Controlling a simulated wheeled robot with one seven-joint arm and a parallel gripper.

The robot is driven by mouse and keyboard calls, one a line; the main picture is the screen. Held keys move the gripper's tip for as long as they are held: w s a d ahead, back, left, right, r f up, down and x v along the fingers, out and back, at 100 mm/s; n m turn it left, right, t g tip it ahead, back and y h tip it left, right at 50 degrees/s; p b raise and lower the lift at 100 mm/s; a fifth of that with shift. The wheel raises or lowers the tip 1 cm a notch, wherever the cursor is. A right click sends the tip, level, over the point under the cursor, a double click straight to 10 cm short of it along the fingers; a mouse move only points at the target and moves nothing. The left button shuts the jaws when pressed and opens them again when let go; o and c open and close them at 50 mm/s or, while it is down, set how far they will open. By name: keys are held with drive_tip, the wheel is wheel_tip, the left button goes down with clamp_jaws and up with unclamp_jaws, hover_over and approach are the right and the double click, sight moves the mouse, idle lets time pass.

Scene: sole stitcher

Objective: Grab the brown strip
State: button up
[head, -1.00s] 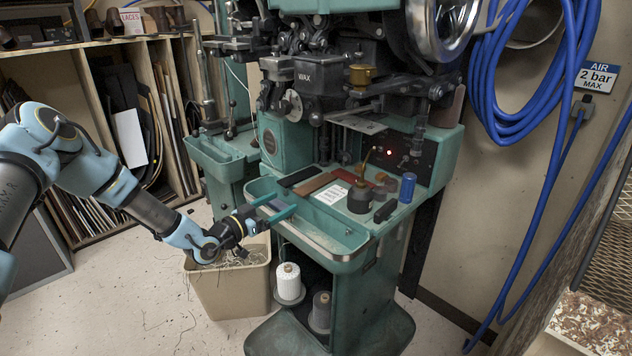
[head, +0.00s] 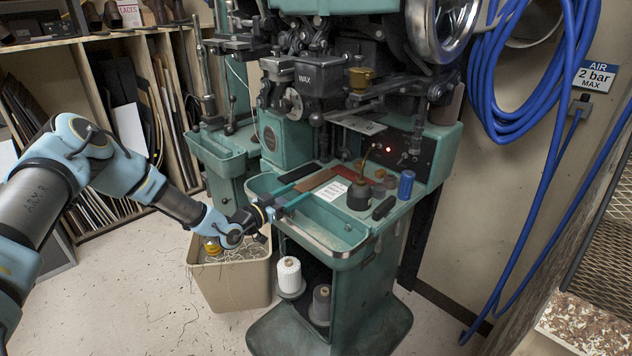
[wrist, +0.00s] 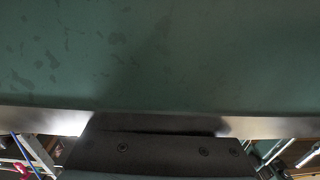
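The brown strip (head: 315,180) lies flat on the green machine's work surface, between a darker strip (head: 298,173) and a reddish strip (head: 346,173). My gripper (head: 293,202) is at the left front rim of the machine's green tray (head: 335,252), just short of the strips and apart from them. Its teal fingers point toward the machine, seen nearly edge-on; they look open, with nothing between them. In the wrist view, the dark gripper body (wrist: 150,152) is in front of a bright metal edge and a green surface (wrist: 150,60); no strip or fingertips show there.
A white label (head: 331,191), a dark pot (head: 359,195), a black piece (head: 384,208) and a blue cylinder (head: 406,185) are right of the strip. Machine parts overhang the surface. A waste bin (head: 232,285) stands below my gripper. Blue hose (head: 530,75) hangs at right.

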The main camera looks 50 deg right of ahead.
drive_tip(key=c, duration=1)
drive_tip(key=shift+r, duration=0.1)
